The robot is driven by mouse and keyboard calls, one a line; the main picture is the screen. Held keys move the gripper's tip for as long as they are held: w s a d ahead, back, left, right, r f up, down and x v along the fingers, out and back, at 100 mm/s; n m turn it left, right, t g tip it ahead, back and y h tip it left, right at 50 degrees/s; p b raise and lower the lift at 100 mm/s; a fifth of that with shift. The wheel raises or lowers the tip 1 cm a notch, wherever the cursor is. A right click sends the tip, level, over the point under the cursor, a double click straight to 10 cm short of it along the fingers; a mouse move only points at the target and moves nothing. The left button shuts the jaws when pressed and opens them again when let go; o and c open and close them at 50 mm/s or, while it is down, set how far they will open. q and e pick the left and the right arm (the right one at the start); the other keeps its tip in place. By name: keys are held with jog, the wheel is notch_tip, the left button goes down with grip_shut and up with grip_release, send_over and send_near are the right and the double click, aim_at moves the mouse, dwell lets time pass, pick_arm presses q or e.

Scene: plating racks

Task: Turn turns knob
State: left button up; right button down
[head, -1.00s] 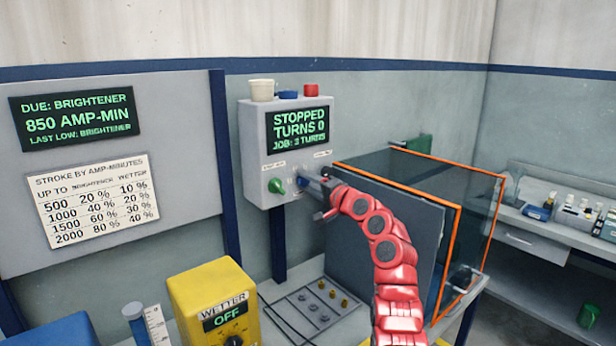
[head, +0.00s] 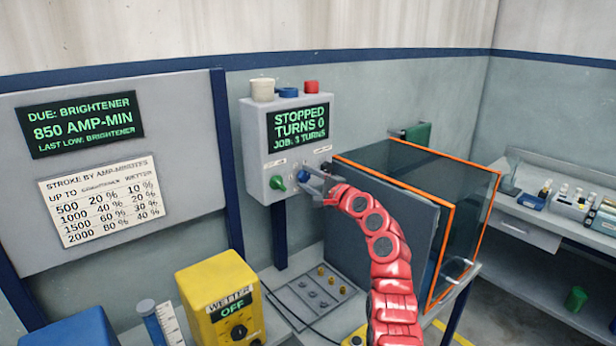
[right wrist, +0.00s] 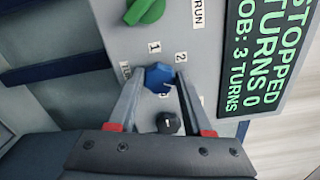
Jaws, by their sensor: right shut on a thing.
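The control box (head: 287,103) on the wall has a display (head: 297,128) reading STOPPED, TURNS 0; its job line reads 3 TURNS in the right wrist view. Below it are a green knob (head: 277,183) and a blue knob (head: 303,176), the turns knob. My right gripper (head: 306,177) reaches it from the right. In the right wrist view the fingers are shut on the blue knob (right wrist: 158,78), one on each side, with marks 1 and 2 beside it. A small black knob (right wrist: 168,122) sits between the fingers, nearer the palm. My left gripper is not in view.
A dark panel and an orange-edged clear tank (head: 470,215) stand close to the right of my right arm. A yellow WETTER box (head: 222,300) reading OFF stands below left. A cup, blue piece and red piece top the control box.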

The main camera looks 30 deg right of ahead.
jog(key=shift+f, duration=0.15)
jog(key=shift+c, duration=1.6)
grip_release()
jog(key=s+d+b, duration=0.1)
jog(key=s+b, duration=0.2)
jog(key=s, duration=1.4)
jog(key=shift+s+d+b, duration=0.2)
jog(key=shift+b, duration=0.15)
